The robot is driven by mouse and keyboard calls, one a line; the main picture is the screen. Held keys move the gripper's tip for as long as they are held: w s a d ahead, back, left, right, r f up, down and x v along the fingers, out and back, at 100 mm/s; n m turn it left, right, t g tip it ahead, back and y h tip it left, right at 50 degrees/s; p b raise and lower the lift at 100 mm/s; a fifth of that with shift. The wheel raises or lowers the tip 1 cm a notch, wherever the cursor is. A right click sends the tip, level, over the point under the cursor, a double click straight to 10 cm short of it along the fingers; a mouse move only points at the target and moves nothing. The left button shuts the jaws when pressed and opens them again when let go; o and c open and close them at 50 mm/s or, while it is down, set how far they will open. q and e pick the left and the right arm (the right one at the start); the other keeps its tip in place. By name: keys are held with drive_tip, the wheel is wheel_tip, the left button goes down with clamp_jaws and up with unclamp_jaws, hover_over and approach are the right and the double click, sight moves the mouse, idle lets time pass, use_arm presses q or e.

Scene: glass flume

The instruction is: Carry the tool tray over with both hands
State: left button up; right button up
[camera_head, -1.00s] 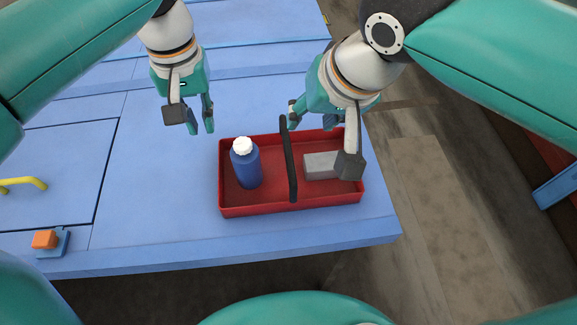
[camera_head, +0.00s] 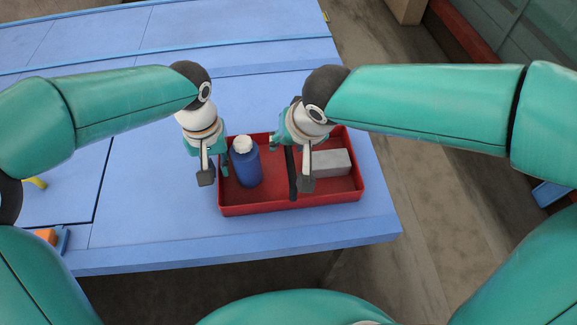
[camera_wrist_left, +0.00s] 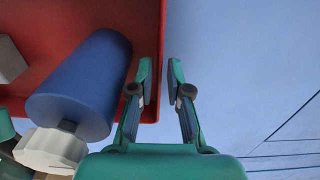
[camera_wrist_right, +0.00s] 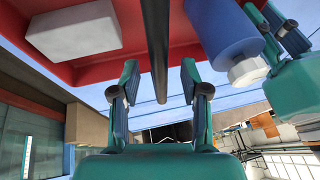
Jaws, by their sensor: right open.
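The red tool tray (camera_head: 250,210) sits on the blue table near its front right corner. Its dark handle bar (camera_head: 293,190) crosses the middle. A blue bottle with a white cap (camera_head: 246,166) stands in the left part and a grey block (camera_head: 331,163) lies in the right part. My left gripper (camera_head: 215,174) is at the tray's left wall; in the left wrist view its open fingers (camera_wrist_left: 159,82) lie on either side of the wall. My right gripper (camera_head: 291,164) is over the handle; in the right wrist view its open fingers (camera_wrist_right: 158,80) flank the bar.
An orange block on a blue base (camera_head: 47,236) is at the table's left front, partly hidden by my arm. A yellow handle (camera_head: 37,183) shows just above it. The table behind the tray is clear. The table's right edge is close to the tray.

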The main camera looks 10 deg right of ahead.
use_arm(q)
drive_tip(key=shift+f, duration=0.8)
use_arm(e)
drive_tip(key=shift+x, duration=0.75)
use_arm(q)
clamp_jaws()
use_arm(e)
drive_tip(key=c, duration=0.5)
clamp_jaws()
use_arm(q)
drive_tip(key=shift+r, duration=0.1)
use_arm(e)
drive_tip(key=shift+r, duration=0.1)
